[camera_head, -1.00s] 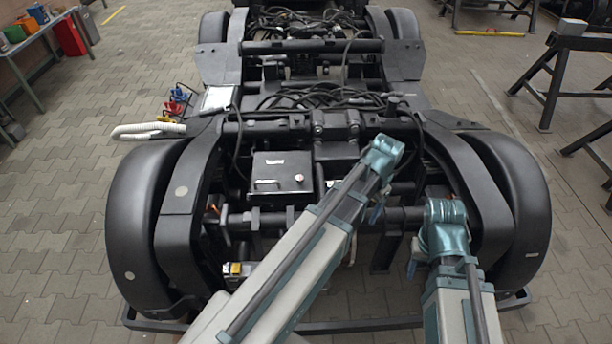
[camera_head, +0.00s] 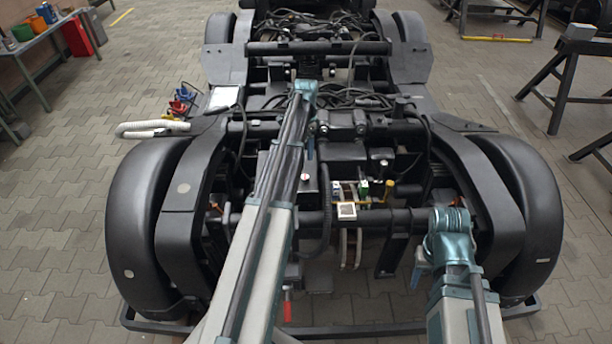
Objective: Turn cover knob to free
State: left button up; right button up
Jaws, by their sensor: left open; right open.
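The cover knob is a small red and pale knob (camera_head: 305,177) on the right part of a black box cover (camera_head: 311,190), in the middle of the near bogie. My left arm crosses over the box and hides most of its lid. My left gripper (camera_head: 310,146) hangs from the arm's far end, beyond the knob and apart from it in the picture; its fingers are mostly hidden. My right gripper (camera_head: 418,268) is low at the right, in front of the bogie's cross tube, well away from the knob. Its fingers are barely visible. Both are open, with nothing seen held.
Right of the box are a yellow handle (camera_head: 378,198), a green part (camera_head: 363,187) and a white-framed square part (camera_head: 346,211). A red grip (camera_head: 287,306) hangs below. Black wheel guards (camera_head: 140,220) flank the bogie. A workbench (camera_head: 40,50) and trestles (camera_head: 560,80) stand apart.

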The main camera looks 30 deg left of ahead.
aim_at(306, 176)
pick_arm(q)
notch_tip(306, 176, down, 13)
jog(key=b, duration=1.2)
jog(key=shift+f+b, duration=0.2)
jog(key=shift+b, duration=0.2)
jog(key=shift+r, duration=0.1)
grip_shut()
